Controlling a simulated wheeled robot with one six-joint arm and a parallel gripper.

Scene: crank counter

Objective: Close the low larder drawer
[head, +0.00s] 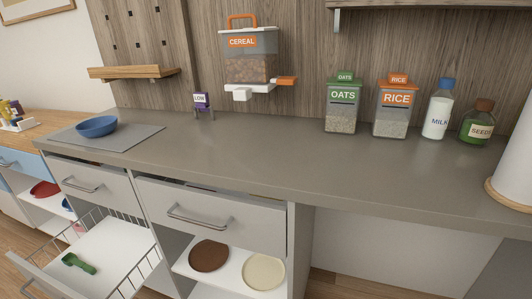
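The low larder drawer (112,248) is in the lower left of the head view. It is pulled out, with a white floor, wire sides and a pale front (45,279) that has a metal handle. The front's lower part is cut off by the frame's bottom edge. A green scoop (78,263) lies on the drawer's floor near the front. My gripper is not in view, so I cannot see where it is or what it holds.
Above it, a left drawer (95,190) and a middle drawer (205,217) show dark gaps behind their fronts. Plates (209,256) lie on an open shelf. The grey counter (250,165) holds a blue bowl (97,126), jars and bottles. Floor shows at lower left.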

